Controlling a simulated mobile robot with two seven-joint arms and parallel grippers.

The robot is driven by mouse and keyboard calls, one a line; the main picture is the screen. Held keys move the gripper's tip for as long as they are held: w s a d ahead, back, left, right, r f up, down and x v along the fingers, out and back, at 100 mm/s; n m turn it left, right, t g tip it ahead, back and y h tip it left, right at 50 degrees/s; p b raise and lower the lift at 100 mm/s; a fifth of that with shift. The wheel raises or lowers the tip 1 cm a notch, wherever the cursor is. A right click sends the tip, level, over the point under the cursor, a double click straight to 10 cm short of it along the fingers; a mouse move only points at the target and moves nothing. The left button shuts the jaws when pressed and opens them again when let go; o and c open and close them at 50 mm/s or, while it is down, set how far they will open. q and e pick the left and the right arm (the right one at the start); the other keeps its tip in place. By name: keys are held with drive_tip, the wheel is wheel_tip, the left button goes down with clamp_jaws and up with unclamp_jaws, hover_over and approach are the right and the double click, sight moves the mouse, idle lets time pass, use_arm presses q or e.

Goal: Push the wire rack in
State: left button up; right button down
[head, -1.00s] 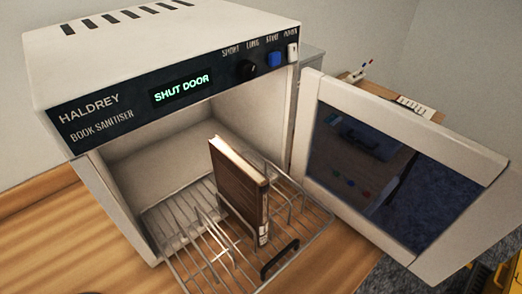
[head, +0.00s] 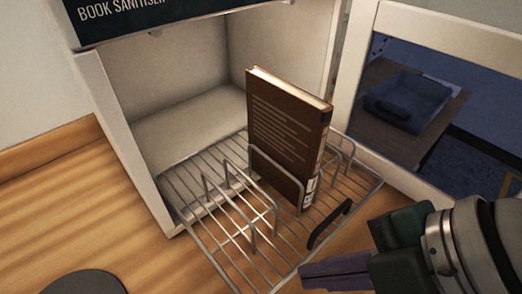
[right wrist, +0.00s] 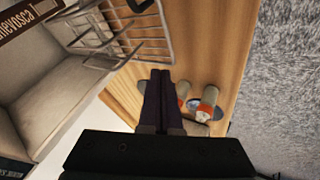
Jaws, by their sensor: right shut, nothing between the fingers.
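The wire rack (head: 222,225) sticks partly out of the open front of the book sanitiser (head: 185,100). A brown book (head: 285,130) stands upright between its wire loops. The rack's black handle (head: 330,224) is on its front edge. The rack also shows in the right wrist view (right wrist: 140,42), with the book (right wrist: 25,15) at the upper left. My right gripper (head: 308,275) is shut and empty, just in front of the rack near the handle; it appears apart from the handle. In the right wrist view its fingers (right wrist: 158,80) lie together. My left gripper is out of view.
The sanitiser's door (head: 368,95) stands open on the right, with a dark window that reflects the room. The wooden counter (head: 90,200) is clear left of the rack. A dark round shape (head: 85,284) shows at the lower left edge.

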sight(270, 265)
drive_tip(key=x, duration=0.6)
drive_tip(key=shift+s+b, duration=0.1)
drive_tip(key=shift+b, duration=0.25)
drive_tip(key=shift+w+a+r, duration=0.1)
drive_tip(key=shift+w+a, duration=0.15)
drive_tip(key=shift+w, duration=0.35)
drive_tip(key=shift+w+a+r, duration=0.15)
drive_tip(key=shift+w+a, duration=0.1)
drive_tip(key=shift+w, duration=0.35)
drive_tip(key=shift+w+a, duration=0.25)
drive_tip(key=shift+w, duration=0.3)
